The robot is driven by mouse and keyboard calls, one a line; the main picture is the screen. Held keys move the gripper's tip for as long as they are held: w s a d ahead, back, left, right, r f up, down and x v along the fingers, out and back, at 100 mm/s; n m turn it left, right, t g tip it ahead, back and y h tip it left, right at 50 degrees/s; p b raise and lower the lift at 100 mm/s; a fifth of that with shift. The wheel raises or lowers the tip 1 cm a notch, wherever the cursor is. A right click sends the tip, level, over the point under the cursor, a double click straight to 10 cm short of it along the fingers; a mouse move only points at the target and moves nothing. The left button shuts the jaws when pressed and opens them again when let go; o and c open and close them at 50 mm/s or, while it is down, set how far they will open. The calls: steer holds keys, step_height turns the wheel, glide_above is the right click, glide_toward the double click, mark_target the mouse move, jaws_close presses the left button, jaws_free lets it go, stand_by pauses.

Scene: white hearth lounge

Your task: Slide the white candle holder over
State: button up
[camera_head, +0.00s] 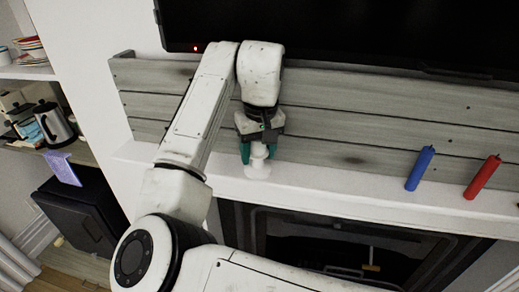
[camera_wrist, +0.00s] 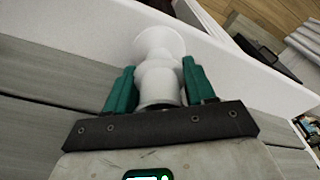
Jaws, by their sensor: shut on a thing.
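The white candle holder (camera_head: 258,165) stands on the white mantel shelf (camera_head: 330,196) in the head view, left of the middle. It shows in the wrist view as a white turned piece (camera_wrist: 160,62) with a flared end. My gripper (camera_head: 260,150) reaches down to it from above. Its green fingers sit on both sides of the holder, and in the wrist view the gripper (camera_wrist: 160,85) is shut on it. The holder's far side is hidden.
A blue candle (camera_head: 420,168) and a red candle (camera_head: 483,177) stand on the mantel to the right. Wooden planks (camera_head: 350,125) back the shelf, with a black screen (camera_head: 350,30) above. The mantel between the holder and the blue candle is clear. A dark fireplace opening (camera_head: 330,240) lies below.

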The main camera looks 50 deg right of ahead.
mark_target(257, 153)
steer(key=shift+w+a, duration=0.2)
steer(key=shift+w, duration=0.15)
steer(key=o, duration=1.5)
steer(key=r, duration=0.7)
steer(key=s+r, duration=0.1)
steer(key=r, duration=0.2)
steer(key=shift+s+a+r, duration=0.1)
steer(key=shift+a+r, duration=0.2)
steer(key=shift+r, duration=0.05)
steer(key=shift+f, duration=0.1)
